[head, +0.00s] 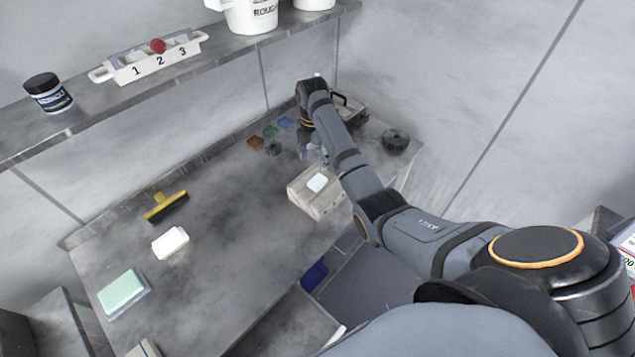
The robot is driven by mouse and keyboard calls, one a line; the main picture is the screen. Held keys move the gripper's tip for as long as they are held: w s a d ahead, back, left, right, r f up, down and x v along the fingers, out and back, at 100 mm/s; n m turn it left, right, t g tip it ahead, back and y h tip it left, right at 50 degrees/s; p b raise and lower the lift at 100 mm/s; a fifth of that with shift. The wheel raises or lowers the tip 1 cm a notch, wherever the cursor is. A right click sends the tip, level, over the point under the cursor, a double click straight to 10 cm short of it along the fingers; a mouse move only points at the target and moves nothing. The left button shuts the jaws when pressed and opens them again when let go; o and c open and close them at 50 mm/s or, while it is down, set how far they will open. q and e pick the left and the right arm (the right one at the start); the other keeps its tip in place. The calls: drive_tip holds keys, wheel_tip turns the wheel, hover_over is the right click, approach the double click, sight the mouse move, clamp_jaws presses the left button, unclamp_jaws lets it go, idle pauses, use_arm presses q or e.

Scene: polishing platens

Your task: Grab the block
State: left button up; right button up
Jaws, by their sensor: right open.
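A white block (170,242) lies on the grey worktable, left of centre. A pale green block (123,293) sits on a light base near the table's left front. I cannot tell which of them the task means. A beige box (318,198) with a small white piece (317,182) on top stands at the table's right. My right gripper (312,151) points down just behind this box, partly hidden by my own forearm; it is open, and I see nothing held in it. My left gripper is not in view.
Small coloured pieces (270,132) and a dark round object (396,139) are at the back. A shelf above holds a white numbered tray (150,61), a dark-lidded jar (48,93) and a bucket (254,14). The table's middle is clear.

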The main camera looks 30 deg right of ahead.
hover_over(316, 182)
drive_tip(key=f, duration=0.4)
drive_tip(key=shift+w+a+f, duration=0.1)
drive_tip(key=shift+w+a, duration=0.1)
drive_tip(key=shift+w, duration=0.2)
drive_tip(key=f, duration=0.1)
drive_tip(key=f+p, duration=0.1)
drive_tip(key=f, duration=0.3)
drive_tip(key=shift+s+d+p, duration=0.3)
drive_tip(key=shift+s+p, duration=0.05)
drive_tip(key=shift+p, duration=0.05)
drive_tip(key=c, duration=1.3)
